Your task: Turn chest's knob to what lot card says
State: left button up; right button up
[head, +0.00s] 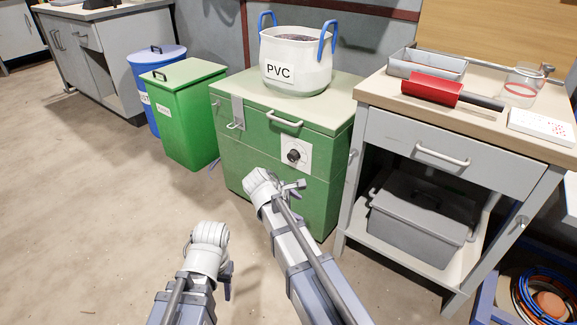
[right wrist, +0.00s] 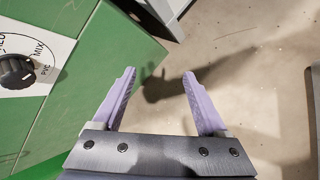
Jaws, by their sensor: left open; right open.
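The green chest (head: 260,160) stands in the middle of the head view. Its black knob (head: 293,155) sits on a white dial plate on the front. In the right wrist view the knob (right wrist: 15,72) is at the left edge, with MIX and PVC printed beside it and another label cut off. Its exact setting is hard to read. My right gripper (head: 292,188) is open and empty, just below the knob and apart from it; its fingers (right wrist: 158,95) point past the chest's edge. My left gripper (head: 227,278) is open, low in front of the chest. No readable lot card shows.
A white tub (head: 296,62) marked PVC with blue handles stands on the chest lid. A green bin (head: 185,115) and a blue barrel (head: 150,68) stand left. The workbench (head: 450,120) at right holds a red-handled tool (head: 432,88), a tray, a jar and a red-dotted white item (head: 542,126).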

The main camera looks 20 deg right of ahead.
jog(key=w+a+r+n+t+h, duration=0.2)
jog(key=w+r+n, duration=0.2)
jog(key=w+n, duration=0.25)
jog(key=n+t+h, duration=0.2)
jog(key=n+h, duration=0.1)
jog(key=n, duration=0.4)
send_near(290, 158)
jog(key=d, duration=0.1)
jog(key=b+x, duration=0.2)
jog(key=x, duration=0.5)
jog(key=shift+w+f+b, duration=0.2)
jog(key=shift+w+b, duration=0.05)
jog(key=shift+b, duration=0.1)
jog(key=shift+w+d+f, duration=0.1)
jog(key=shift+w+d, duration=0.05)
jog(key=shift+d, duration=0.2)
grip_shut()
